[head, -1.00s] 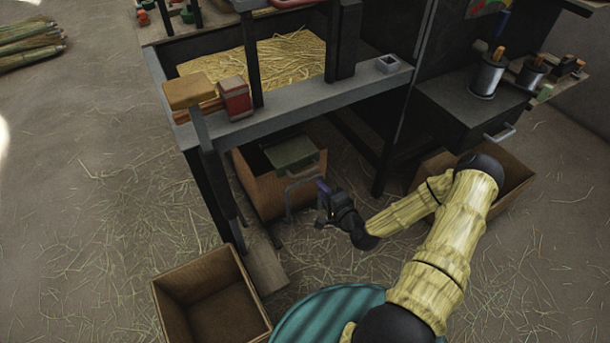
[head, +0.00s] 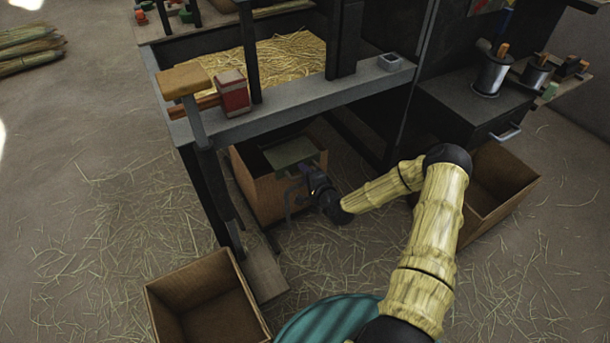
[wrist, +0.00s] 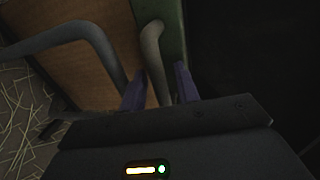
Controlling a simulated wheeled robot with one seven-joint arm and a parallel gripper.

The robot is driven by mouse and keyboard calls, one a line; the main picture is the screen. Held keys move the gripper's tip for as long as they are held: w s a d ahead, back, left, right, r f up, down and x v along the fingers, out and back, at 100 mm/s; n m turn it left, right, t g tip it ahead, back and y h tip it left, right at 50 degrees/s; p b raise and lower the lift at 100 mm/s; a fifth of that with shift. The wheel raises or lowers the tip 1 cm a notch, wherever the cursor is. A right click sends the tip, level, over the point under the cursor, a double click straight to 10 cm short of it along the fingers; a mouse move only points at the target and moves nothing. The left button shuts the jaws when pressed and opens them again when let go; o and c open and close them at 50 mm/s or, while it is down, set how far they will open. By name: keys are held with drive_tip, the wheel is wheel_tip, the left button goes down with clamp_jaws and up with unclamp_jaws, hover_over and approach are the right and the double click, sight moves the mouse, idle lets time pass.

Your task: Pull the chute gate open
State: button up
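The chute gate is a dull green plate (head: 290,152) under the bench, above an open brown box. A grey bent-bar handle (head: 288,200) hangs at its front; its bars also show in the wrist view (wrist: 152,45). My gripper (head: 305,178) is at the handle's upper right part. In the wrist view the two purple fingers (wrist: 160,86) are apart, one on each side of a handle bar, with visible space around it. The green plate edge (wrist: 172,28) is just beyond. Whether a finger touches the bar cannot be told.
The brown box (head: 262,190) stands under the gate, behind the handle. Bench legs and a grey bench edge (head: 300,108) are above and left. An open box (head: 205,300) is at front left, another (head: 495,190) at right. Straw-strewn floor lies between.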

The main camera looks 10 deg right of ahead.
clamp_jaws()
